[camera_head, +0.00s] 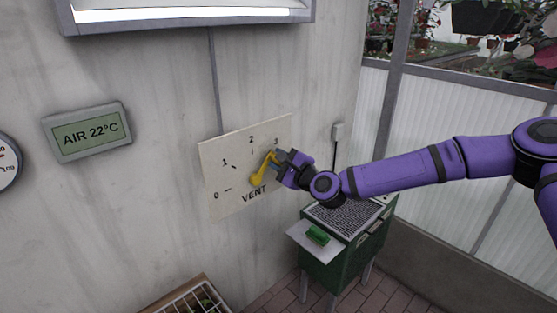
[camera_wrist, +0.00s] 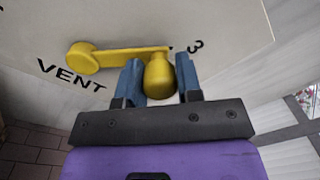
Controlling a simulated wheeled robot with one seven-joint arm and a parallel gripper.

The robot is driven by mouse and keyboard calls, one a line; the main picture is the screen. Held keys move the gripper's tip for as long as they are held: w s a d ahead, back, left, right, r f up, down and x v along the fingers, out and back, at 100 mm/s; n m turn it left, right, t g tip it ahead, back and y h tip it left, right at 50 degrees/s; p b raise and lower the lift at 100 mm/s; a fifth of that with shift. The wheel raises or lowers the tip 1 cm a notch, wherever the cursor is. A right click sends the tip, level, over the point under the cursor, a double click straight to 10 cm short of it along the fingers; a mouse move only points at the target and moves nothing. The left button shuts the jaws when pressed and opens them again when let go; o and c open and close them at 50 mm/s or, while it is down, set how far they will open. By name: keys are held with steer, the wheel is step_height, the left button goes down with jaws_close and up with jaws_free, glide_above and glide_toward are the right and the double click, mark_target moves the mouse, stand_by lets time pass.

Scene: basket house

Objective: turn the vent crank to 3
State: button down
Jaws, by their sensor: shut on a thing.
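The yellow vent crank (camera_head: 259,175) is mounted on a pale dial plate (camera_head: 215,158) marked 0, 1, 2, 3 and VENT. Its arm slants up and right from the pivot, toward the 3. In the wrist view, the crank arm (camera_wrist: 120,53) points toward the 3, with a bit of dark mark at its end; exact alignment is hard to tell. My gripper (camera_head: 275,158) is at the crank's outer end. In the wrist view, the blue fingers (camera_wrist: 160,78) are shut on either side of the crank's round knob (camera_wrist: 159,79). My gripper partly covers the area below the 3 in the head view.
A green cabinet (camera_head: 337,258) with a grille top and a pale side shelf holding a green block (camera_head: 318,235) stands below right of the plate. A grey AIR 22°C display (camera_head: 88,132) hangs at left. A wire-topped crate (camera_head: 188,299) sits at the bottom.

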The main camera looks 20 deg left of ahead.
steer(key=c, duration=0.8)
jaws_free()
steer(key=shift+d, duration=0.1)
steer(key=v, duration=1)
steer(key=shift+s+d, duration=0.15)
steer(key=shift+d, duration=0.15)
